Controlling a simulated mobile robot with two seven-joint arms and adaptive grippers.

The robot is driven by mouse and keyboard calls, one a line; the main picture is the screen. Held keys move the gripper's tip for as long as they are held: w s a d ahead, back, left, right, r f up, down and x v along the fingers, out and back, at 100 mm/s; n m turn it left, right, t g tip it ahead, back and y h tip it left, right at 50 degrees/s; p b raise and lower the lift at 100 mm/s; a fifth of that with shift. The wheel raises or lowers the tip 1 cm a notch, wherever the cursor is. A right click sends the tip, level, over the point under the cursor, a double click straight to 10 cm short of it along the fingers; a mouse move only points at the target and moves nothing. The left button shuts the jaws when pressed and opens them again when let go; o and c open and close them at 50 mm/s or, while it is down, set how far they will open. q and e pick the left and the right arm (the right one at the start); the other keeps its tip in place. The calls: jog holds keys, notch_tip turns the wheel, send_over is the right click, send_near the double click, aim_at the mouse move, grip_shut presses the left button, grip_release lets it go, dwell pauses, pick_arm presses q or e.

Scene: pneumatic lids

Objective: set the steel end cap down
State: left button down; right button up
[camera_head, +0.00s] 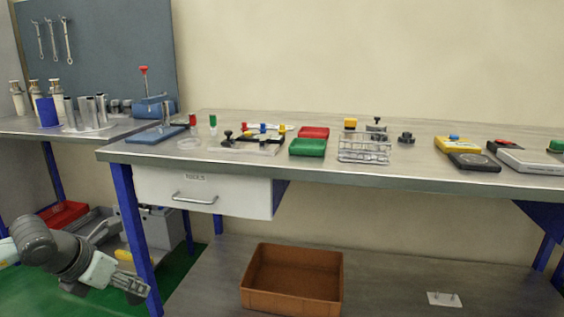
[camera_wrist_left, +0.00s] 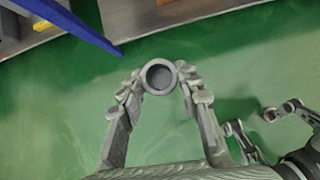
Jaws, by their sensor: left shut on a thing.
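The steel end cap (camera_wrist_left: 159,77) is a small grey round cup with a dark hollow, seen from its open side in the left wrist view. My left gripper (camera_wrist_left: 160,84) is shut on it, with a finger against each side. In the head view my left gripper (camera_head: 132,286) is low at the left, beside the bench's blue front leg and over the green floor. The cap cannot be made out there. Another gripper, apparently my right one (camera_wrist_left: 249,121), shows at the lower right of the left wrist view, its fingers apart and empty.
The blue leg (camera_head: 133,235) stands close to my left gripper. The steel bench top (camera_head: 330,173) carries trays, a wire rack (camera_head: 364,149) and instruments. An orange-brown bin (camera_head: 292,298) stands on the lower shelf (camera_head: 390,285), which has bare room to its right.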

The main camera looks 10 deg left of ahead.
aim_at(141, 298)
pick_arm(q)
jog(key=s+d+r+m+g, duration=0.1)
jog(key=d+m+g, duration=0.5)
jog(key=m, duration=1.1)
jog(key=s+d+r+m+g+y+p, duration=0.1)
jog(key=d+m+g, duration=0.6)
jog(key=d+m, duration=0.6)
jog(key=m, duration=0.4)
jog(key=shift+s+d+r, duration=0.25)
jog(key=shift+d, duration=0.1)
pick_arm(e)
jog(key=f, duration=0.3)
jog(key=shift+w+a, duration=0.1)
jog(key=shift+a, duration=0.1)
